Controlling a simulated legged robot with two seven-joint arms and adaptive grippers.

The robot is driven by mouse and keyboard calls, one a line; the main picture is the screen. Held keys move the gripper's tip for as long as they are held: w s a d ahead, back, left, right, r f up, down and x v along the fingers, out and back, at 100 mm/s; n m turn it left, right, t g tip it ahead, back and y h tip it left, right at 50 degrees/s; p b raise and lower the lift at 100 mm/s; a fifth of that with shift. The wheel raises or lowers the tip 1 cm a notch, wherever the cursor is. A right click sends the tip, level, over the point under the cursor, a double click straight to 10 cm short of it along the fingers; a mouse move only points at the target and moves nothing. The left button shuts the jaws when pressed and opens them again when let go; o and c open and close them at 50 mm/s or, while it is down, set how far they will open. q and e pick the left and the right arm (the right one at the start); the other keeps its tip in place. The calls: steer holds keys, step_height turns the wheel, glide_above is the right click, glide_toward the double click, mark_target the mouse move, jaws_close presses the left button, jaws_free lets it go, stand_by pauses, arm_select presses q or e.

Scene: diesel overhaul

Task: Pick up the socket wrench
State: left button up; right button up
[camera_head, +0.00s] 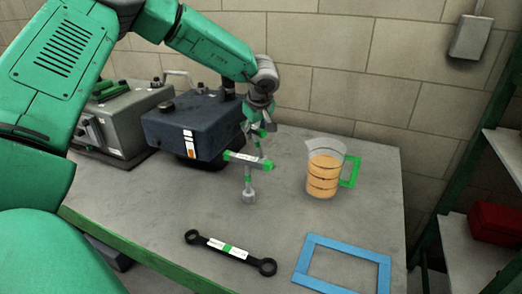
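The socket wrench (248,177) is upright, with a white and green crosswise handle at the top and a grey socket at the bottom. It is near the middle of the table. I cannot tell whether the socket rests on the table or hangs just above it. My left gripper (257,147) points down right at the handle, its fingers close to or touching it. The fingers are small and overlap the handle, so I cannot tell if they are shut on it. My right gripper is not in view.
The grey table (290,215) holds a black ring spanner (229,249) and a blue frame (343,242) at the front. A jug of orange liquid (323,173) with a green handle stands right of the wrench. A dark blue box (195,127) and a grey machine (120,120) stand behind left.

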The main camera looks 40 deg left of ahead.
mark_target(255, 136)
arm_select(q)
steer(key=x, duration=0.5)
steer(key=shift+w+a+r, duration=0.15)
steer(key=shift+a+r, duration=0.05)
steer(key=shift+a, duration=0.2)
steer(key=shift+d+r, duration=0.15)
steer(key=shift+d, duration=0.2)
jaws_close()
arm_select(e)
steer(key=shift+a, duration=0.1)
arm_select(q)
steer(key=shift+a, duration=0.1)
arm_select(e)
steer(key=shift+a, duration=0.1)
